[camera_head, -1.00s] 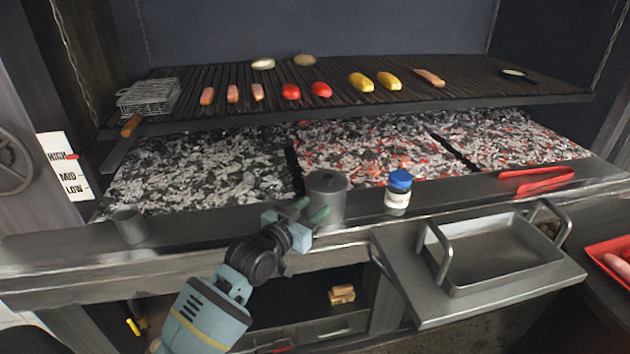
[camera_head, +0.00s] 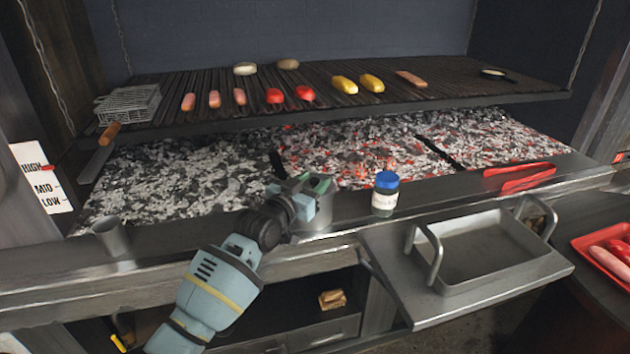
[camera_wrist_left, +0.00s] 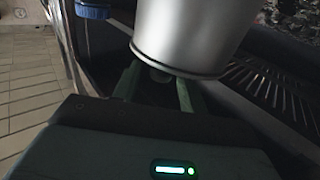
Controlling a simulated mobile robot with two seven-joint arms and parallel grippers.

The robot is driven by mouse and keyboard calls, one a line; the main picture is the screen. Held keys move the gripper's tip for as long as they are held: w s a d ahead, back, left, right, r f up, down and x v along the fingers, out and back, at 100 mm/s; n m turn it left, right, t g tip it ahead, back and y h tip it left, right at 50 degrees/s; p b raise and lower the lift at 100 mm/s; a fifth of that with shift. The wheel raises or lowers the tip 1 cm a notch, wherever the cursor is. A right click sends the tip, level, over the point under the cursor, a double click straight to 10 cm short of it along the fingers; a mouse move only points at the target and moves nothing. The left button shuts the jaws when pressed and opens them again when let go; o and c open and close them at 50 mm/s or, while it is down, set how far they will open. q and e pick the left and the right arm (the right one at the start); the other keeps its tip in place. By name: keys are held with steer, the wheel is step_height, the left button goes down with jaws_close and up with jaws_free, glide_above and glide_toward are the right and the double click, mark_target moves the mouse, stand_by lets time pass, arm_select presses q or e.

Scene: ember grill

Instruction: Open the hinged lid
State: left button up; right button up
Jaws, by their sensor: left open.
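A grey metal canister (camera_head: 321,213) stands on the front ledge of the grill. Its top is mostly hidden behind my left gripper (camera_head: 310,184), so I cannot make out the lid's edge or hinge. The gripper's green fingers are open at the canister's top. In the left wrist view the canister (camera_wrist_left: 190,40) fills the upper middle, and the gripper (camera_wrist_left: 158,92) has its fingers spread just below it. A small dark grey piece shows between the fingers at the canister's end; I cannot tell whether they touch it. My right gripper is not in view.
A jar with a blue cap (camera_head: 385,194) stands close to the canister's right. Red tongs (camera_head: 522,178) lie farther right, and a metal tray (camera_head: 480,273) sits in front. A small metal cup (camera_head: 111,237) is at left. Glowing coals (camera_head: 370,150) lie behind the ledge.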

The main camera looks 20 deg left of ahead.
arm_select(q)
steer(key=shift+w+d, duration=0.15)
steer(key=shift+w, duration=0.5)
jaws_close()
